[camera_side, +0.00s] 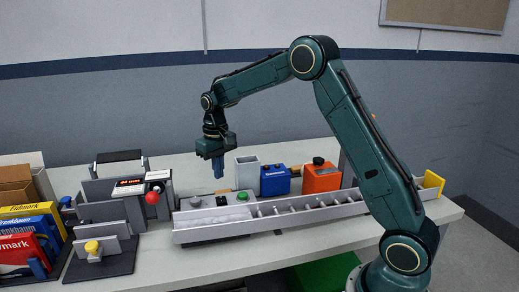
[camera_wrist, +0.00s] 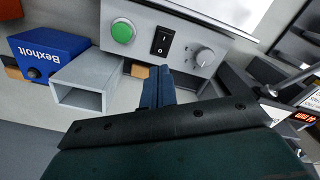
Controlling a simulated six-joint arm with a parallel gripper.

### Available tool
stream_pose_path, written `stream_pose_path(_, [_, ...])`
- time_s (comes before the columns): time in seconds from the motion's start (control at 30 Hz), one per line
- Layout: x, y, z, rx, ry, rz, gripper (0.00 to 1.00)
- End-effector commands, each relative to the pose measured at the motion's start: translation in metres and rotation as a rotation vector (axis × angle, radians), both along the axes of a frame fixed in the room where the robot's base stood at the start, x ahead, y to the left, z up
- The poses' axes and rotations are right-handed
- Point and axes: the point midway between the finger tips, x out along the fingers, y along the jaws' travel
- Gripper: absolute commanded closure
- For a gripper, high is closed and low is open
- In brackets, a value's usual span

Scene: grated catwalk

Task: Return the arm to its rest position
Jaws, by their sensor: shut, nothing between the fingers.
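My gripper (camera_side: 218,167) hangs from the green arm, fingers pointing down, above the back of the white table (camera_side: 330,240). Its blue fingers are together with nothing between them. In the wrist view the shut fingers (camera_wrist: 158,85) lie in front of a grey control box (camera_wrist: 160,32). That box has a green button (camera_wrist: 122,32), a black rocker switch and a knob. The fingers look apart from the box in the side view. My arm is raised and bent, reaching left from its base at the lower right.
A long grey channel (camera_side: 300,218) runs along the table. Behind it stand an open grey tube (camera_side: 246,172), a blue box (camera_side: 275,180) and an orange box (camera_side: 321,177). A machine with a red knob (camera_side: 152,198) stands left, beside coloured cartons (camera_side: 30,225). The air above is clear.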

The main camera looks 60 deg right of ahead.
Motion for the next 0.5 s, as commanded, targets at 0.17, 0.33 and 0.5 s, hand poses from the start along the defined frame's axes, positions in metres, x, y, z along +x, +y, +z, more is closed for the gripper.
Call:
stream_pose_path(0.17, [-0.002, 0.001, 0.004, -0.001, -0.005, 0.002, 1.0])
stream_pose_path(0.33, [-0.011, 0.007, 0.02, -0.005, -0.025, 0.013, 1.0])
stream_pose_path(0.5, [-0.03, 0.019, 0.047, -0.013, -0.063, 0.033, 1.0])
